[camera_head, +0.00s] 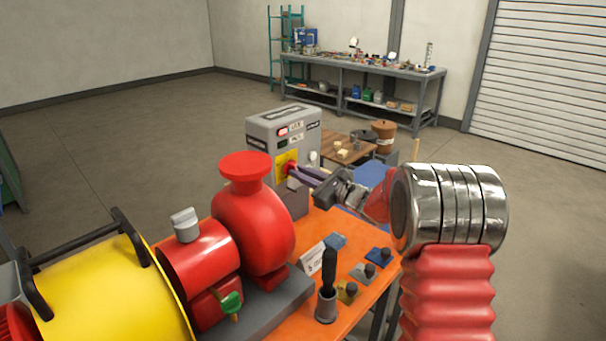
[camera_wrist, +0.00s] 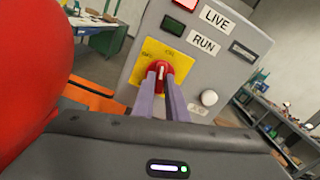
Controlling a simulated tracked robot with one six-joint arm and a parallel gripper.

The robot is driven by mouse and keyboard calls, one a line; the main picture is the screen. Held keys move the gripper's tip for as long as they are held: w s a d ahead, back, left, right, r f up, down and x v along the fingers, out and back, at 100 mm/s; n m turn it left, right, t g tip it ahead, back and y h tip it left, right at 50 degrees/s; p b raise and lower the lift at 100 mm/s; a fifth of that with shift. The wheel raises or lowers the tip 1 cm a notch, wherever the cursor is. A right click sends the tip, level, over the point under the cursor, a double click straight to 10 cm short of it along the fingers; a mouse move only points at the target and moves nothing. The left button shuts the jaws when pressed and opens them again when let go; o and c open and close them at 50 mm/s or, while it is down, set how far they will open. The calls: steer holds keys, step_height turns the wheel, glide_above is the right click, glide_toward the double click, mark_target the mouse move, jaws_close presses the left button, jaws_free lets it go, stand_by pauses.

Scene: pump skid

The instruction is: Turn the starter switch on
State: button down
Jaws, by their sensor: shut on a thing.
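The starter switch (camera_wrist: 161,72) is a red rotary knob with a pale pointer line on a yellow plate (camera_wrist: 146,56), on the front of a grey starter box (camera_wrist: 205,62). In the wrist view the pointer stands about upright, between small markings on the plate that are hard to read. My gripper (camera_wrist: 163,80) is shut on the knob, one finger at each side. In the head view, my gripper (camera_head: 290,172) reaches from the right to the yellow plate on the grey box (camera_head: 283,130); its fingers hide most of the knob.
The box has a red lamp (camera_wrist: 187,4), a dark green lamp (camera_wrist: 173,25), LIVE and RUN labels and a white button (camera_wrist: 209,97). A red pump (camera_head: 253,225) stands close left of my arm. A lever (camera_head: 328,285) and small valves stand on the orange skid (camera_head: 290,325).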

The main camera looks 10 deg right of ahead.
steer(key=shift+m, duration=1.7)
steer(key=c, duration=1.8)
jaws_free()
steer(key=shift+o, duration=0.2)
steer(key=v, duration=1.3)
steer(key=shift+s+d, duration=0.25)
steer(key=shift+s+f, duration=0.1)
